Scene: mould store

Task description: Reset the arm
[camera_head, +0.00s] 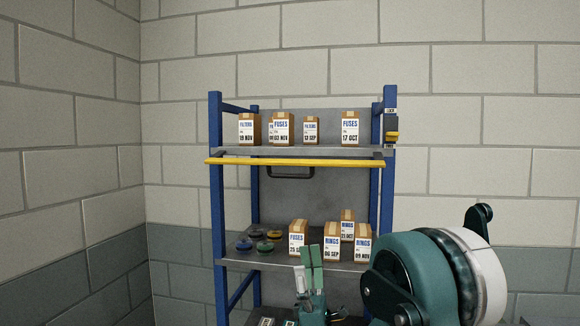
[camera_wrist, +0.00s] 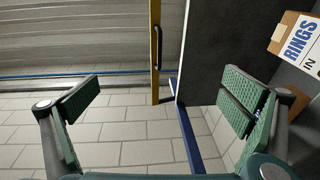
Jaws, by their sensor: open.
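My arm reaches in from the lower right of the head view. My gripper (camera_head: 310,268) is at the front of the lower shelf, near a fuses box (camera_head: 298,240); their exact gap cannot be told. In the wrist view, my gripper (camera_wrist: 160,102) has its two green-padded fingers spread wide apart, with nothing between them. A box marked RINGS (camera_wrist: 297,42) shows beyond the right finger in that view.
A blue-framed rack has a yellow front bar (camera_head: 300,162) on its upper shelf, with several boxes above. The lower shelf (camera_head: 262,258) holds coloured discs (camera_head: 265,246) at left and rings boxes (camera_head: 331,241) at right.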

